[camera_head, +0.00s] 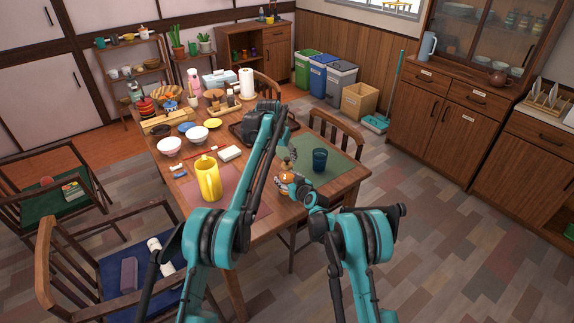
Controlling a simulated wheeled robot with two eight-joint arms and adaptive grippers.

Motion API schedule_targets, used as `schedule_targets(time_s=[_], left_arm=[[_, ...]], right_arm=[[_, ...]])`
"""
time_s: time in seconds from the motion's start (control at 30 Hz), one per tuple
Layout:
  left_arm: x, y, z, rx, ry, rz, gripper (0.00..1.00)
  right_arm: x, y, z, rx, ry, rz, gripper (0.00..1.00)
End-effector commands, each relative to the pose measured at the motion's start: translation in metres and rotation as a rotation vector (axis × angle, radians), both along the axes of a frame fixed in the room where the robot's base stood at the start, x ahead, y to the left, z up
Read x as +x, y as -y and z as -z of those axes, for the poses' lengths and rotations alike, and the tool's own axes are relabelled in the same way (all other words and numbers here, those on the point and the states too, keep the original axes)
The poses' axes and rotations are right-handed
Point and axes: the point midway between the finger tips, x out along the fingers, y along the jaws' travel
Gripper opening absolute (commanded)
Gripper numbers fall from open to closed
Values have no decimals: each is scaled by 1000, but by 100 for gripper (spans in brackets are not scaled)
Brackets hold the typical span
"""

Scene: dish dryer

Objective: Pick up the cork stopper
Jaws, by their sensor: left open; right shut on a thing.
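I cannot clearly make out a cork stopper in the head view. My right gripper (290,183) is low over the right front part of the table (335,185), by the green placemat (335,162). It is shut on a small orange and tan thing (287,177), mostly covered by the fingers; whether this includes the cork cannot be told. My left gripper (266,112) is higher up and farther back, over a dark tray (237,130). It is open, though its fingertips are hard to see.
A dark blue cup (320,160) stands right of my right gripper. A yellow pitcher (208,178) stands on the reddish placemat (238,201) to the left. Bowls (169,146) and other dishes crowd the table's far left. Chairs (337,130) stand around it.

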Motion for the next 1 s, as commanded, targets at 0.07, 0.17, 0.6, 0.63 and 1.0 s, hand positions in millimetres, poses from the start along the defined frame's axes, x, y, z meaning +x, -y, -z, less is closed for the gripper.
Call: schedule_targets(time_s=[0.07,0.17,0.6,0.63,1.0], left_arm=[[3,3,9,0,0,1,62],[7,7,24,0,0,1,62],[16,11,47,-1,0,0,62],[16,11,47,-1,0,0,57],[16,11,47,-1,0,0,22]], right_arm=[[0,0,0,0,0,0,12],[0,0,0,0,0,0,12],[0,0,0,0,0,0,12],[0,0,0,0,0,0,12],[0,0,0,0,0,0,12]])
